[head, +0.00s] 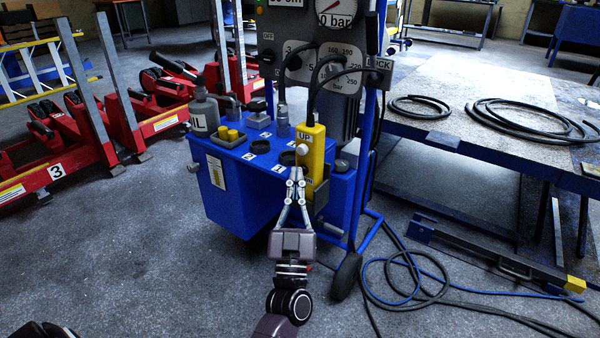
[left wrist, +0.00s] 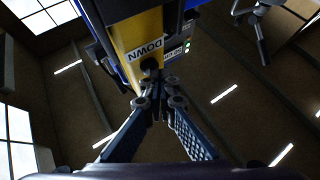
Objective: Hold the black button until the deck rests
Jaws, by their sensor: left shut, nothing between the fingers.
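A yellow hand control (head: 318,150) with an UP label and a white button hangs at the front of the blue trolley (head: 240,200). In the left wrist view its DOWN label shows on the yellow face (left wrist: 128,55), with the black button (left wrist: 149,63) beside it. My left gripper (head: 297,172) is shut and empty, its fingertips up against the lower part of the control. In the left wrist view the fingertips (left wrist: 156,88) are at the black button and partly cover it; I cannot tell how far it is pressed. I cannot pick out the deck. My right gripper is not in view.
Red lifting units (head: 75,140) stand at the left. A workbench (head: 450,120) with coiled black hoses (head: 520,115) is at the right. A gauge (head: 336,15) reads "0 bar".

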